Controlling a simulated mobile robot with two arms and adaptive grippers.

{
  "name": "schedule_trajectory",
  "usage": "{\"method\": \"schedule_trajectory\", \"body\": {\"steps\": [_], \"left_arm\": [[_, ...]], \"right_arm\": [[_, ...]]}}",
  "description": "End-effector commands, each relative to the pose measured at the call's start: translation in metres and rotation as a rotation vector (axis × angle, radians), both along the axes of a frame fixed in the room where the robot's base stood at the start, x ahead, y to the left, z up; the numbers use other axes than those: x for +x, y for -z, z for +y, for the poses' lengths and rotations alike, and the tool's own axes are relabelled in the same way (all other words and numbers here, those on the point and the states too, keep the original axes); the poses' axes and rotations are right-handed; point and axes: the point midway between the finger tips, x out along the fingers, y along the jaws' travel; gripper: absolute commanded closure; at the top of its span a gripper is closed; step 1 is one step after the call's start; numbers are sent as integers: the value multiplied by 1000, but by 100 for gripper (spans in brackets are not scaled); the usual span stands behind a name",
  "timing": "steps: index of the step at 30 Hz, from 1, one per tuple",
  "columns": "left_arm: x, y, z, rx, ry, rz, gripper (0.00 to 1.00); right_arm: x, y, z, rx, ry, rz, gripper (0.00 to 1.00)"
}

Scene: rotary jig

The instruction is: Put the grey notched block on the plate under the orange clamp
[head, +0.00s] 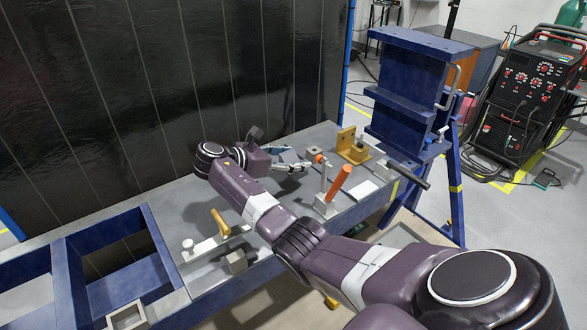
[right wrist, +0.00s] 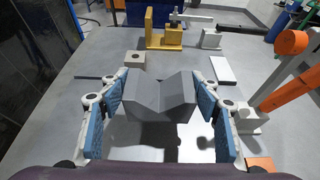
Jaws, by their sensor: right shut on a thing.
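The grey notched block (right wrist: 160,98), with a V-shaped notch in its top, is between the blue pads of my right gripper (right wrist: 160,100) in the right wrist view. The gripper is shut on it, and a dark shadow lies on the grey plate (right wrist: 85,135) below. In the head view my right gripper (head: 293,165) is over the far part of the plate, left of the orange clamp; the block is hard to make out there. The orange clamp (head: 340,181) has a raised handle and a grey base; it also shows at the right wrist view's right (right wrist: 284,70). My left gripper is out of view.
A yellow bracket (head: 352,147) stands beyond the gripper, near a small block with a hole (right wrist: 135,61). A white flat bar (right wrist: 222,69) lies between the bracket and orange clamp. A yellow-handled clamp (head: 220,223) and grey block (head: 236,262) are at the near left.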

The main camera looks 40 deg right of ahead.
Motion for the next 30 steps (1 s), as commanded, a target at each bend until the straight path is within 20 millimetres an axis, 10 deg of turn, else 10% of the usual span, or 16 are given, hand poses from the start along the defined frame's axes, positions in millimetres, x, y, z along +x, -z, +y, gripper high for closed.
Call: {"method": "schedule_trajectory", "body": {"steps": [21, 22, 30], "left_arm": [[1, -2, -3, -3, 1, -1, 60], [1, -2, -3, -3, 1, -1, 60], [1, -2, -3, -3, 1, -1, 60]], "right_arm": [[0, 44, 0, -2, 0, 1, 81], [-1, 45, 0, 0, 0, 2, 39], [-1, 45, 0, 1, 0, 3, 25]]}}
